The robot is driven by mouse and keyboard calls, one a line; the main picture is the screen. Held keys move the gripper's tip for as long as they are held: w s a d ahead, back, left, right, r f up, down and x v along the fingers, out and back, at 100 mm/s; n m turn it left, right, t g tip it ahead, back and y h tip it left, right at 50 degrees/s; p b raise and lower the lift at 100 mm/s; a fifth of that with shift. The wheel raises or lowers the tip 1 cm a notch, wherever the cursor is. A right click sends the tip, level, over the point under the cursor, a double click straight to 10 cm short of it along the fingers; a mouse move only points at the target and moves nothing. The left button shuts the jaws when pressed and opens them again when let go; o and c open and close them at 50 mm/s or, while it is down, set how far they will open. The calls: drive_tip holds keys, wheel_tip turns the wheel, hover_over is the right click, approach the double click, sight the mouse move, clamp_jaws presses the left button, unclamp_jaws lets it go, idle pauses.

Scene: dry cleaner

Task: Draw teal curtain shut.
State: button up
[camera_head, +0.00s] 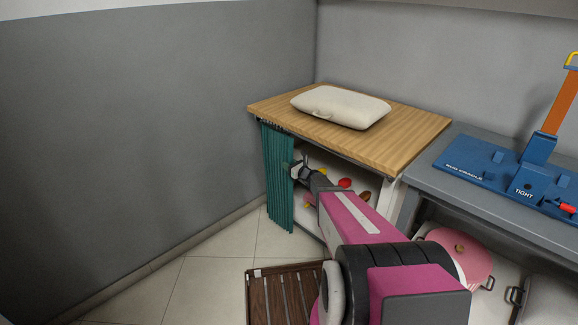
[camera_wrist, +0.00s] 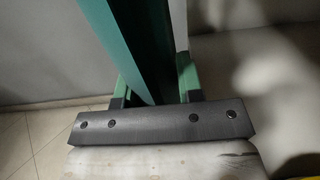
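The teal curtain (camera_head: 276,180) hangs bunched in narrow folds at the left end of the front opening under a wooden-topped table. The rest of the opening is uncovered. My gripper (camera_head: 296,168) is at the curtain's right edge, a little above mid-height. In the wrist view, a fold of the curtain (camera_wrist: 150,50) runs down between the two fingers of my gripper (camera_wrist: 157,88). The fingers stand well apart, and a narrow grey gap shows between the fold and the right finger. The fold partly hides the left finger.
A pale cushion (camera_head: 340,107) lies on the wooden tabletop (camera_head: 420,125). Red and yellow items (camera_head: 345,183) show on the shelf inside. A grey table (camera_head: 470,195) with a blue cradle (camera_head: 490,165) stands right. A brown slatted rack (camera_head: 283,295) is on the floor. Floor at left is clear.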

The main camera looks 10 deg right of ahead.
clamp_jaws()
drive_tip(key=v, duration=3.3)
unclamp_jaws()
drive_tip(key=shift+r, duration=0.1)
